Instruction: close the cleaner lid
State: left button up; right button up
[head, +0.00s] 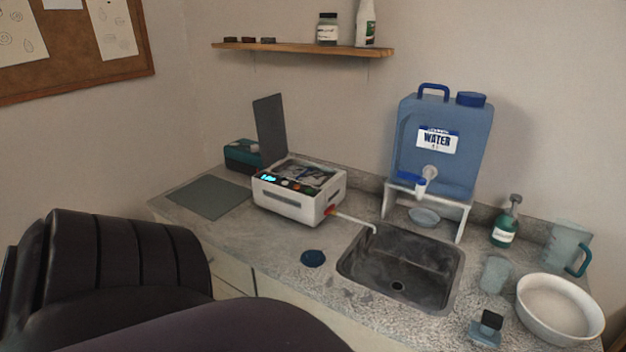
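The cleaner (298,192) is a white box with a lit blue display and several buttons on its front. It stands on the speckled counter against the back wall, left of the sink. Its dark grey lid (270,130) stands up, nearly upright, at the back left of the box. The open top shows dark and shiny contents that I cannot make out. A short pipe runs from the cleaner's right side toward the sink. Neither of my grippers is in view.
A sink (400,272) and a blue water container (440,155) on a white stand are to the right. A grey mat (208,197) lies left of the cleaner, a teal box (241,155) behind. A dark padded form (120,255) fills the lower left.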

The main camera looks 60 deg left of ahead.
aim_at(268, 111)
jog(key=k+u, duration=0.15)
jog(key=u, duration=1.85)
jog(key=i+j, duration=0.15)
jog(key=j, duration=0.15)
jog(key=i+j, duration=0.15)
jog(key=j, duration=0.15)
jog(key=i+j, duration=0.15)
jog(key=j, duration=0.15)
jog(key=i+j, duration=0.15)
jog(key=j, duration=0.15)
jog(key=z, duration=0.05)
